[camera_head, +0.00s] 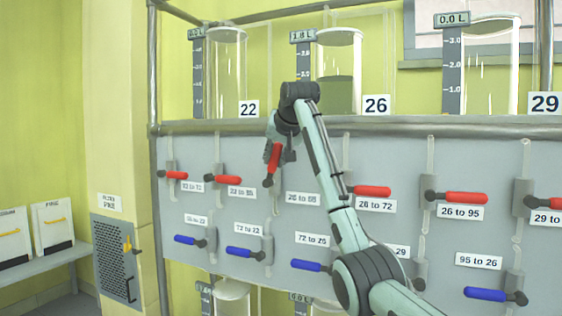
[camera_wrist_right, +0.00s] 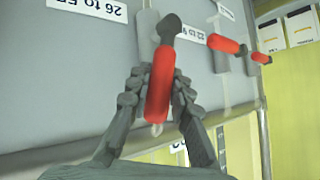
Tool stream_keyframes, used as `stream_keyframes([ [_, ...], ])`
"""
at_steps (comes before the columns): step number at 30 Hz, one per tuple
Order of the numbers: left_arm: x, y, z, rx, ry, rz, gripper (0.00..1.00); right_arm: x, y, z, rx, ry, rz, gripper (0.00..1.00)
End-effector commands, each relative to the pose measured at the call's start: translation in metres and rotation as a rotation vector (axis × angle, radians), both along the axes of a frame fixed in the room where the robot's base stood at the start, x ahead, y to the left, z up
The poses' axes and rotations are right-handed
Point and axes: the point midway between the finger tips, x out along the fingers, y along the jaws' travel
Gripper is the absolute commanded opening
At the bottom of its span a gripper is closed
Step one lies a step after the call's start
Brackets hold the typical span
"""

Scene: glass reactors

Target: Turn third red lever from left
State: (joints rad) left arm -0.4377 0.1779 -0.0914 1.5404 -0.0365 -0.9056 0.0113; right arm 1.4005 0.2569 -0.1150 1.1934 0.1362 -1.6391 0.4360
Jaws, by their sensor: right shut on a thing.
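The third red lever from the left (camera_head: 273,158) is on the grey panel. Its handle points steeply up from its dark pivot, leaning slightly right, while the other red levers lie about level. My right gripper (camera_head: 279,152) is on this handle. In the right wrist view, the red handle (camera_wrist_right: 160,85) sits between the two fingers of my right gripper (camera_wrist_right: 158,92), which are closed around it. The label "26 to 55" (camera_head: 303,198) is beside the lever, partly legible. My left gripper is not in view.
Neighbouring red levers stand at left (camera_head: 234,180) and right (camera_head: 372,191), the latter close to my right arm. Blue levers (camera_head: 306,265) form a lower row. Glass reactors (camera_head: 340,60) stand above the panel. A shelf (camera_head: 55,258) with boxes is at far left.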

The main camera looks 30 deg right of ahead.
Motion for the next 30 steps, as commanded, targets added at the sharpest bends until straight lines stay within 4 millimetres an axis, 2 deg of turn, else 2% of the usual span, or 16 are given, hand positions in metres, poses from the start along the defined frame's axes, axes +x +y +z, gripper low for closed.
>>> stream_keyframes([
  [9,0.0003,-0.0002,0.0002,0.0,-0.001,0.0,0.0,0.0058,0.0047,0.0011,-0.063,0.075,0.001,0.0],
  [23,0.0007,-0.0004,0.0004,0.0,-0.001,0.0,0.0,0.0067,0.0054,0.0009,-0.07,0.084,0.002,0.0],
  [24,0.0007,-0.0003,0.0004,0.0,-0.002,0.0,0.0,0.0067,0.0054,0.0009,-0.07,0.083,0.001,0.21],
  [29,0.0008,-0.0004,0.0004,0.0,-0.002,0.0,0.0,0.0068,0.0055,0.001,-0.07,0.083,0.001,0.41],
  [30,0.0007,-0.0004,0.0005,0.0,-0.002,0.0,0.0,0.0067,0.0055,0.0011,-0.07,0.083,0.001,0.42],
])
